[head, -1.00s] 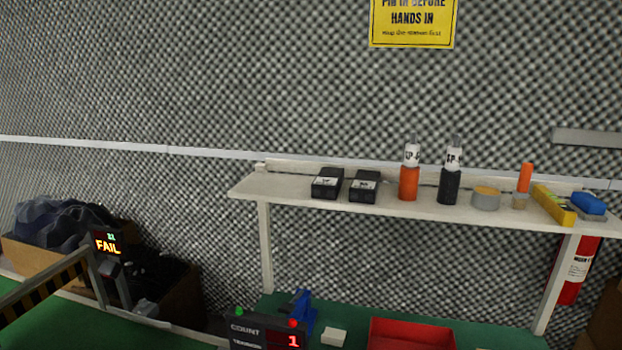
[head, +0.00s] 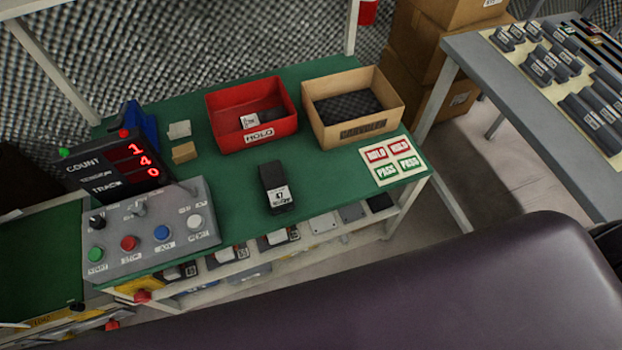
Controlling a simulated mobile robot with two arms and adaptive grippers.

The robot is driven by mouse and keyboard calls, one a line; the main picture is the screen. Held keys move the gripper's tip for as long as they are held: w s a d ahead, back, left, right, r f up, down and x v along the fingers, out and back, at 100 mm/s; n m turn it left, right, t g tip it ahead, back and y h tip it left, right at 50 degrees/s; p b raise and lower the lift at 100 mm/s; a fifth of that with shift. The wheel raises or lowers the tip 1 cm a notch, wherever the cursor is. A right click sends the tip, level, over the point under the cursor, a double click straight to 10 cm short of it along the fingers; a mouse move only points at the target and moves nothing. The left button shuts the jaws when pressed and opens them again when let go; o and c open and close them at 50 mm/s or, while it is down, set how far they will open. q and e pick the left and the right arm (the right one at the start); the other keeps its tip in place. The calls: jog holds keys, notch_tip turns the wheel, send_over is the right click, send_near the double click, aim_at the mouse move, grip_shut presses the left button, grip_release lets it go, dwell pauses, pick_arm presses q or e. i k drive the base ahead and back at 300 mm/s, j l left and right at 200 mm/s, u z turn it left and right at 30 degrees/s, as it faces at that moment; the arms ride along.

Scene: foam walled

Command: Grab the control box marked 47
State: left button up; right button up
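A black control box (head: 275,186) with a white label reading 47 lies on the green bench top (head: 226,218) in the head view, near the bench's front edge. It lies apart from the red bin and the cardboard box behind it. Neither of my grippers shows in the head view.
A red HOLD bin (head: 254,118) and an open cardboard box (head: 353,106) stand behind. A button panel (head: 153,230) and a count display (head: 115,165) are at left. PASS/HOLD stickers (head: 393,161) lie at right. A grey table (head: 540,100) with several devices stands further right.

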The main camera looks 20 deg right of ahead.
aim_at(281, 200)
jog(key=z, duration=0.1)
jog(key=k+j+u, duration=0.35)
jog(key=k, duration=0.3)
jog(key=k+j+u, duration=0.4)
jog(key=k+j, duration=0.2)
